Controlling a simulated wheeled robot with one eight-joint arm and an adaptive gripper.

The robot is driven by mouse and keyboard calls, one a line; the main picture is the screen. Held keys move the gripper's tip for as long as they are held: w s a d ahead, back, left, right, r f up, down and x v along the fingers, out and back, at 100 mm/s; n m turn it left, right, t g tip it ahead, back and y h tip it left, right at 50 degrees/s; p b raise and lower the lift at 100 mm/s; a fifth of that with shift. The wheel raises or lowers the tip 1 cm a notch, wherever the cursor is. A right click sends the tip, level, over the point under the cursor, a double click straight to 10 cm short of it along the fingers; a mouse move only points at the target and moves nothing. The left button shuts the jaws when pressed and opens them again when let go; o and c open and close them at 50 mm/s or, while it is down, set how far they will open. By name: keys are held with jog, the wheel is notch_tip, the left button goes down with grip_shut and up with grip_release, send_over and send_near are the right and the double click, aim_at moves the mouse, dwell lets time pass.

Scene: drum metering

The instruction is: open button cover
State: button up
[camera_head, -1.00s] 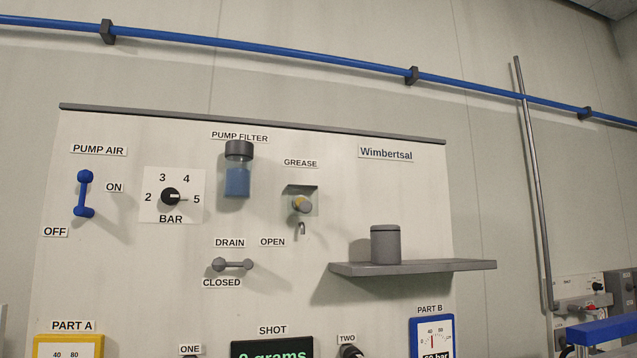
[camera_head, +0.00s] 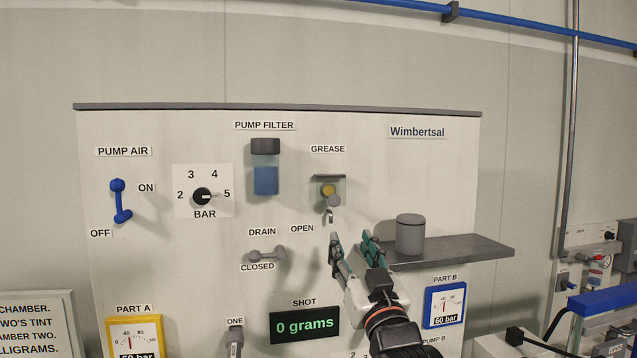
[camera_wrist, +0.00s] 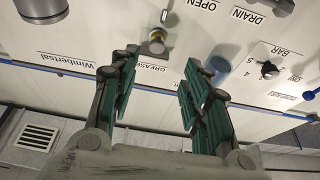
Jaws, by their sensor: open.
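A yellow button (camera_head: 328,190) sits under the GREASE label on the white panel, behind a small see-through cover (camera_head: 316,188) with a dark top edge. A small spout-like part (camera_head: 329,216) hangs just below it. In the wrist view the button area (camera_wrist: 156,42) shows beyond the fingers, a little left of the gap between them. My gripper (camera_head: 353,243) is open and empty, below and slightly right of the cover, apart from it. Its green-padded fingers show in the wrist view (camera_wrist: 160,85). Whether the cover is latched cannot be told.
A shelf (camera_head: 465,250) with a grey canister (camera_head: 410,234) stands just right of my gripper. The drain lever (camera_head: 266,255) is to the left, the pump filter (camera_head: 265,168) upper left. The SHOT display (camera_head: 304,325) is below.

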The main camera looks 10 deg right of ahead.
aim_at(335, 201)
jog(key=p+x, duration=0.1)
jog(key=x, duration=0.6)
jog(key=r+p+x, duration=0.1)
jog(key=x, duration=0.6)
jog(key=shift+s+d+r, duration=0.15)
jog(key=shift+r, duration=0.05)
jog(key=shift+c, duration=0.3)
grip_shut()
